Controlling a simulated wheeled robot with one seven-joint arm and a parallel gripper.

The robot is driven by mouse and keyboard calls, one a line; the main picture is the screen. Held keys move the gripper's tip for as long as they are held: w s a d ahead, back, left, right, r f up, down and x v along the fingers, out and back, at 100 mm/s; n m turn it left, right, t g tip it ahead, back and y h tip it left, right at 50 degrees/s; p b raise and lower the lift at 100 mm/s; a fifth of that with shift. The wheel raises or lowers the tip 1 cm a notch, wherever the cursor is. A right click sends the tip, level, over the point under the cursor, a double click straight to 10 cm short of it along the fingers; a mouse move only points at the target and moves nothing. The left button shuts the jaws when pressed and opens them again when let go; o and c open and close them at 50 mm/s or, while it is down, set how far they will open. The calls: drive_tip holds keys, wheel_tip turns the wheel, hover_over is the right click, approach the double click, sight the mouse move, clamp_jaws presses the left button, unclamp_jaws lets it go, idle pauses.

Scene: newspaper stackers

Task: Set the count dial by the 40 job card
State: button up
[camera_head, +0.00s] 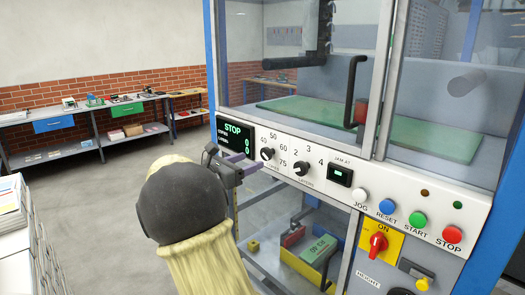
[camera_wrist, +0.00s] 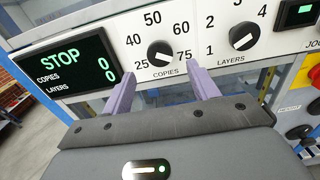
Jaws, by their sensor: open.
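The COPIES dial (camera_head: 267,154) is a black round knob on the white control panel, ringed by 25, 40, 50, 60 and 75. It shows closer in the wrist view (camera_wrist: 161,53), with a white line across it; which number it points to is not certain. My gripper (camera_head: 243,163) is open and empty in front of the panel, left of the dial. In the wrist view its purple fingers (camera_wrist: 162,74) stand apart, just below the dial and either side of it, with no clear contact. The display (camera_wrist: 68,67) reads STOP, copies 0, layers 0. I cannot make out a job card.
The LAYERS dial (camera_head: 303,170) is close on the right, then a small JAM AT display (camera_head: 340,175). JOG, RESET, START and STOP buttons (camera_head: 452,235) follow. A red switch (camera_head: 378,243) sits below. Clear guard doors are above; a bay with a green block (camera_head: 318,250) is below.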

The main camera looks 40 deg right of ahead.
sight(264, 156)
drive_tip(key=d+p, duration=0.1)
drive_tip(key=d, duration=0.1)
drive_tip(key=d+p, duration=0.1)
drive_tip(key=d, duration=0.2)
drive_tip(key=shift+w+d+r, duration=0.1)
drive_tip(key=shift+w+d, duration=0.1)
drive_tip(key=shift+d, duration=0.6)
drive_tip(key=shift+c, duration=0.3)
drive_tip(key=c, duration=0.9)
